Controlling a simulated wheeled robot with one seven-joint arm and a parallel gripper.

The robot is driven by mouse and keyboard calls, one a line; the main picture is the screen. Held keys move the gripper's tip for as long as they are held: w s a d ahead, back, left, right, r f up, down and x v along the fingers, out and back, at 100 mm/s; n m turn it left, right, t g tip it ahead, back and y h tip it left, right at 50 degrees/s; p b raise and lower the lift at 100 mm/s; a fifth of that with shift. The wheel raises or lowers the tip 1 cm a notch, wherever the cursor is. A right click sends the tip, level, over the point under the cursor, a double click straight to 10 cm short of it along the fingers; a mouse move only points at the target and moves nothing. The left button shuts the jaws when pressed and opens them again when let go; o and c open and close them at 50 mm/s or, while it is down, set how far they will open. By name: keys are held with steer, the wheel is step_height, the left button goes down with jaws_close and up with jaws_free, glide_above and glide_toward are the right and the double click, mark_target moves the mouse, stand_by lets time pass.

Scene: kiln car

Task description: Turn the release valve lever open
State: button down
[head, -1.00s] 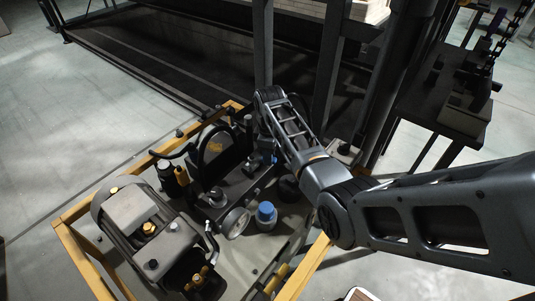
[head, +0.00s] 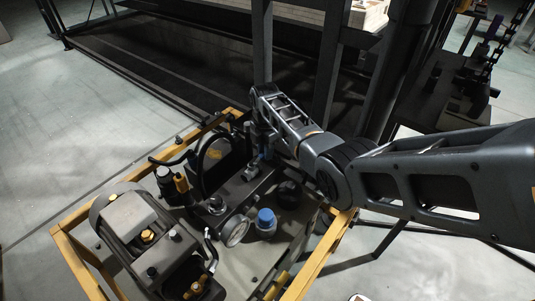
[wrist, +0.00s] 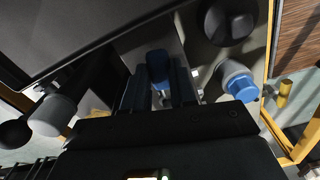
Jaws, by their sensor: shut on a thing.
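The release valve lever, with a blue grip (wrist: 158,66), shows in the wrist view between the two dark fingers of my gripper (wrist: 158,88). The fingers are shut on the blue grip, and their tips cover its sides. In the head view my gripper (head: 262,152) reaches down at the right side of the hydraulic unit. There my arm hides most of the lever, so its angle is hard to tell.
A dark motor (head: 138,222) fills the unit's left side. A yellow frame (head: 75,262) surrounds the unit. Dark uprights (head: 327,75) stand close behind my arm.

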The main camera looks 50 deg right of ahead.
steer(key=shift+w+n+b, duration=0.35)
steer(key=shift+w+n, duration=0.4)
steer(key=shift+n, duration=0.55)
steer(key=c, duration=0.9)
jaws_free()
step_height(320, 180, up, 8)
steer(key=p, duration=0.1)
